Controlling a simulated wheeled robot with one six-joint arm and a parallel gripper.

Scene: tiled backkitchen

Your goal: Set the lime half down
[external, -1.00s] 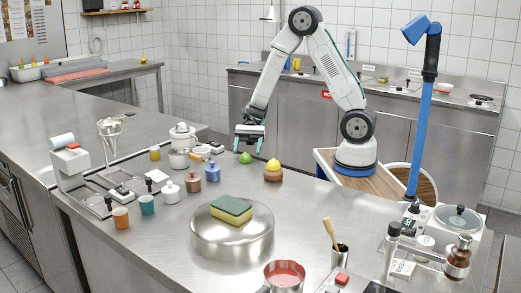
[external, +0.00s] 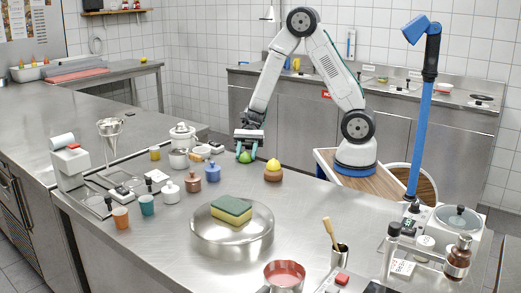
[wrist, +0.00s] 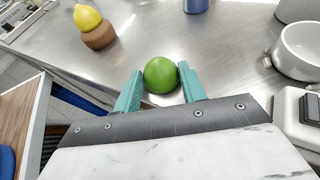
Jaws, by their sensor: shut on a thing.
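The lime half (external: 246,158) is a green rounded thing at the far side of the steel counter. In the wrist view the lime half (wrist: 160,75) sits between the two teal fingers of my gripper (wrist: 161,86). My gripper (external: 246,155) is low over the counter in the external view, with a finger on each side of the lime half. It is shut on it. The underside of the lime half is hidden, and I cannot tell whether it touches the counter.
A yellow lemon half (external: 273,164) sits on a brown round block (external: 273,175), just right of my gripper. A sponge (external: 231,210) lies on a round steel stand (external: 232,241). Bare counter (external: 310,205) lies to the right.

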